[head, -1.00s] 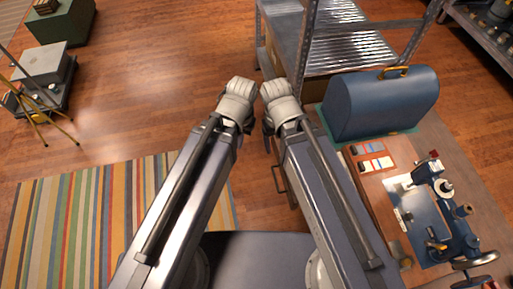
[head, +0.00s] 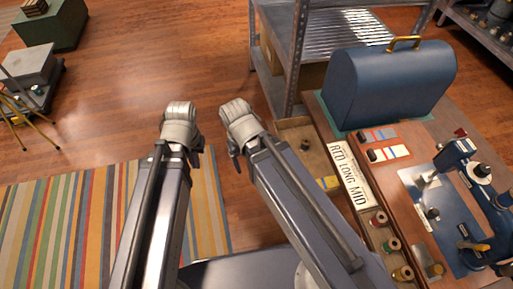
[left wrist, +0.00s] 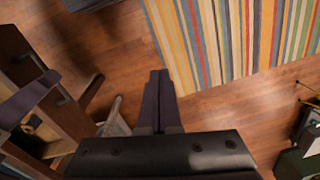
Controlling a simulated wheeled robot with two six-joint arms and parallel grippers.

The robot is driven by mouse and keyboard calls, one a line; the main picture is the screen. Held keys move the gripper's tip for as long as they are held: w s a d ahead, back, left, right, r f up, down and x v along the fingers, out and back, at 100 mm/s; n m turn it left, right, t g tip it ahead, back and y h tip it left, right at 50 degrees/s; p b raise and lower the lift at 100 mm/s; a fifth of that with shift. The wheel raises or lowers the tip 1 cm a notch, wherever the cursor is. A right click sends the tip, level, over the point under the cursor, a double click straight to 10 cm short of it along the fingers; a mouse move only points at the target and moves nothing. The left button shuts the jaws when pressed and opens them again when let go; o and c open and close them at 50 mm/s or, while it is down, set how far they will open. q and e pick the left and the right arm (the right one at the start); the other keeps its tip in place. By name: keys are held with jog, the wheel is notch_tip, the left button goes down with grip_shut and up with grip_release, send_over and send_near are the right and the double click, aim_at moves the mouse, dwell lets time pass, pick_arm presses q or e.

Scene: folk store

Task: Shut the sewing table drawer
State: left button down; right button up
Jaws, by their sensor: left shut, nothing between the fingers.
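The sewing table (head: 405,190) stands at the right of the head view. Its drawer (head: 291,124) is open and sticks out on the table's left side, with a yellow item inside; the right arm covers part of it.
A blue case (head: 385,85), a sewing machine (head: 485,190), thread spools (head: 390,243) and a "RED LONG MID" label (head: 349,176) are on or along the table. A metal shelf (head: 330,50) stands behind the drawer. Floor and a striped rug (head: 60,220) lie open at the left.

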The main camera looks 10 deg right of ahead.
pick_arm(q)
jog(key=w+f+n+h+b, duration=0.2)
jog(key=f+n+h+b, duration=0.1)
jog(key=f+b, duration=1.05)
jog(key=w+f+n+h+b, duration=0.2)
jog(key=w+f+n+b, duration=0.15)
jog(key=f+b, duration=1)
jog(key=w+d+r+n+h+b, duration=0.1)
jog(key=w+d+r+n+h, duration=0.2)
jog(key=d+r+n+h, duration=0.35)
jog(key=w+d+r+n+h, duration=0.35)
jog(key=r+n+h, duration=0.4)
jog(key=r, duration=0.45)
jog(key=d, duration=1.3)
jog(key=shift+w+d+t, duration=0.25)
jog(key=shift+w+t, duration=0.05)
jog(key=shift+w, duration=0.05)
jog(key=shift+d, duration=0.1)
